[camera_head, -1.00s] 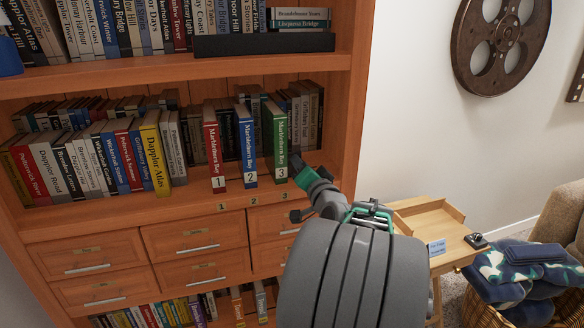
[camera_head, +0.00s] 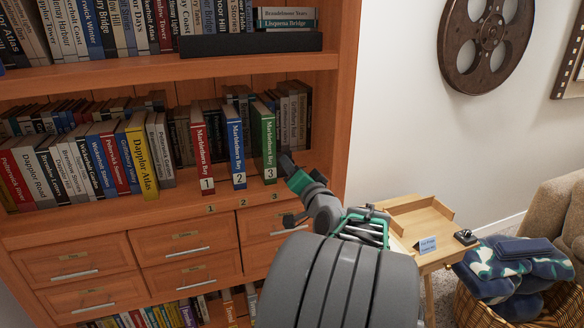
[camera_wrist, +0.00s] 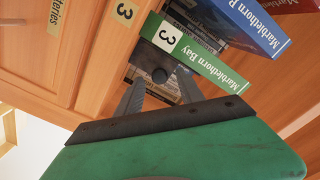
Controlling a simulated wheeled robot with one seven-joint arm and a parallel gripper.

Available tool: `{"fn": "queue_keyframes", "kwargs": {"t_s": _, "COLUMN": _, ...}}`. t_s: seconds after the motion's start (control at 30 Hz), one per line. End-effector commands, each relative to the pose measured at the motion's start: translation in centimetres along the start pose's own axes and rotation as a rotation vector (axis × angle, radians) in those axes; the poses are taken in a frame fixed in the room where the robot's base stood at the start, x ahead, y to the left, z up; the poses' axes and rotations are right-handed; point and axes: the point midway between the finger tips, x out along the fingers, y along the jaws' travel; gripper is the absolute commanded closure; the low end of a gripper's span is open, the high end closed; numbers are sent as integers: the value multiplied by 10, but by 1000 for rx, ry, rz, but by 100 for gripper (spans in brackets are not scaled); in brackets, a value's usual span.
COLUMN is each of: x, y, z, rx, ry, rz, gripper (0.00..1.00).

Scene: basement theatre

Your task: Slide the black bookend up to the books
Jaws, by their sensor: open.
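The green book numbered 3 (camera_head: 265,142), the blue book numbered 2 (camera_head: 235,147) and the red book numbered 1 (camera_head: 201,152) stand upright on the middle shelf. My gripper (camera_head: 286,163) is just right of the green book, at the shelf front. In the wrist view my gripper (camera_wrist: 158,84) is open, its two fingers spread beside the green book (camera_wrist: 196,52). No bookend is clearly seen in the head view, where my gripper covers that spot.
More books (camera_head: 85,160) fill the shelf's left side, with others behind. The cabinet's right side panel (camera_head: 333,130) is close to my gripper. Drawers (camera_head: 180,245) lie below. A small wooden table (camera_head: 425,220) and a blanket basket (camera_head: 515,300) stand to the right.

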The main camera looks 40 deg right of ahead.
Motion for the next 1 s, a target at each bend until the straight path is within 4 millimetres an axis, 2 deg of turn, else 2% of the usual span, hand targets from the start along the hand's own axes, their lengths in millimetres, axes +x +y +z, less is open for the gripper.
{"fn": "queue_keyframes", "kwargs": {"t_s": 0.1, "x": -27, "y": 3, "z": 0, "rx": -2, "ry": 5, "rz": 3, "gripper": 55}}
{"fn": "queue_keyframes", "kwargs": {"t_s": 0.3, "x": -56, "y": 2, "z": 0, "rx": -2, "ry": 2, "rz": 2, "gripper": 55}}
{"fn": "queue_keyframes", "kwargs": {"t_s": 0.77, "x": -58, "y": 1, "z": 3, "rx": -25, "ry": -10, "rz": 4, "gripper": 55}}
{"fn": "queue_keyframes", "kwargs": {"t_s": 0.87, "x": -61, "y": 18, "z": 33, "rx": -84, "ry": -138, "rz": 60, "gripper": 55}}
{"fn": "queue_keyframes", "kwargs": {"t_s": 1.0, "x": -88, "y": 85, "z": 86, "rx": -172, "ry": -391, "rz": 268, "gripper": 55}}
